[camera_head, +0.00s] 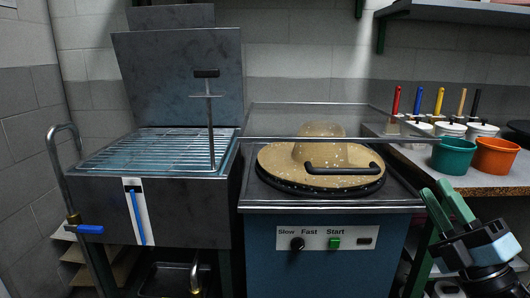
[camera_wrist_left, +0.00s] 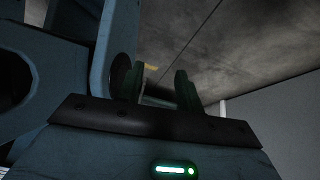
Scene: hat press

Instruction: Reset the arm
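My right gripper (camera_head: 436,188) is at the lower right of the head view, with its two green fingers pointing up and left. A gap shows between them and they hold nothing. It is right of the press (camera_head: 390,225) and apart from it. My left gripper is outside the head view. In the left wrist view, the left gripper (camera_wrist_left: 160,80) has its two dark fingers apart, with nothing seen between them. A tan speckled hat (camera_head: 285,158) sits on the press's round dark plate, behind a black handle (camera_head: 345,168).
Left of the press stands a metal basin with a wire rack (camera_head: 150,150), a raised lid (camera_head: 185,75) and a blue-handled tap (camera_head: 85,229). At right, a counter carries a green pot (camera_head: 454,155), an orange pot (camera_head: 495,155), white pots and coloured handles.

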